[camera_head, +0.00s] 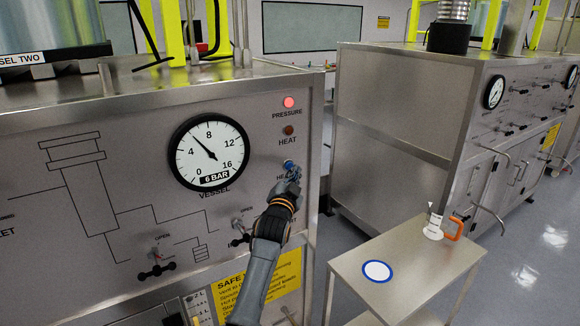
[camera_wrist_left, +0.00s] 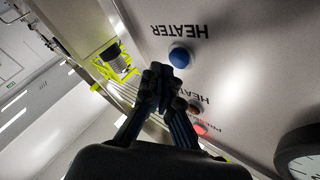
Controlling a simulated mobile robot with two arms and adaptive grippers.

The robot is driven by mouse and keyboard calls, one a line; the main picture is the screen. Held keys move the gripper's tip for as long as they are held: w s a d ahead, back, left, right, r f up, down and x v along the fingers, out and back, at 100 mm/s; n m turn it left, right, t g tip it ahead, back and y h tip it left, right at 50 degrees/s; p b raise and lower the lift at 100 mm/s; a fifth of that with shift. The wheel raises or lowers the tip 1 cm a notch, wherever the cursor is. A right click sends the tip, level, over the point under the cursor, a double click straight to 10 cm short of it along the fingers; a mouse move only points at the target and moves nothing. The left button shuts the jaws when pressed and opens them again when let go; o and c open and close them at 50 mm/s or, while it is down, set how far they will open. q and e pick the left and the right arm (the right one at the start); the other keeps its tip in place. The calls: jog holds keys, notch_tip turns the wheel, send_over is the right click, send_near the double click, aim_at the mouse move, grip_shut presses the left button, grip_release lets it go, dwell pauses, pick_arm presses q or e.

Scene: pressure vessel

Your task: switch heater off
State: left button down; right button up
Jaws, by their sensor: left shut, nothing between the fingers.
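The heater control is a round blue button (camera_wrist_left: 180,56) under the label HEATER in the left wrist view. My left gripper (camera_wrist_left: 162,74) is shut and empty, with its fingertips close beside the button; I cannot tell whether they touch it. In the head view the left gripper (camera_head: 290,172) is in front of the panel at the heater control and hides part of it and its label. The HEAT lamp (camera_head: 288,130) above is dark reddish brown and looks unlit. The PRESSURE lamp (camera_head: 289,102) glows red. My right gripper is out of view.
The vessel gauge (camera_head: 209,153) is left of the arm, its needle between 4 and 8. Valve handles (camera_head: 240,238) and (camera_head: 157,270) stick out below.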

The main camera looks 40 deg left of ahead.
pick_arm(q)
jog(key=d, duration=0.1)
jog(key=s+d+p, duration=0.1)
jog(key=d, duration=0.1)
jog(key=s+d, duration=0.1)
jog(key=shift+d, duration=0.35)
jog(key=shift+f, duration=0.1)
dwell(0.9)
